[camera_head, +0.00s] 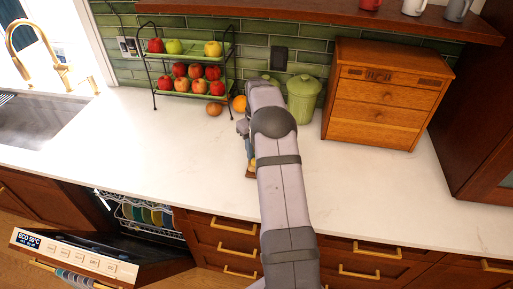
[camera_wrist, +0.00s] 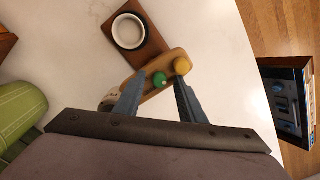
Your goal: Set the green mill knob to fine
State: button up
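My gripper (camera_wrist: 157,86) is open in the wrist view. In that view its two blue-grey fingers lie on either side of the green knob, with a gap around it. I cannot tell whether the fingertips are at the knob's height or above it. I cannot read any setting on the knob. In the head view my arm hides most of the mill and the gripper.
A white cup (camera_wrist: 128,31) stands on a brown wooden board (camera_wrist: 153,46) beside the mill. A green lidded canister (camera_head: 303,98) and a wooden drawer box (camera_head: 385,95) stand behind to the right. A fruit rack (camera_head: 154,84) is at the left. The dishwasher door (camera_head: 80,262) is open below.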

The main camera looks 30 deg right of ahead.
jog(key=shift+c, duration=0.6)
grip_shut()
jog(key=shift+m, duration=0.4)
jog(key=m, duration=0.4)
jog(key=shift+b, duration=0.35)
jog(key=shift+r+m, duration=0.1)
jog(key=shift+m, duration=2.1)
jog(key=shift+w, duration=0.1)
jog(key=shift+o, duration=0.6)
grip_release()
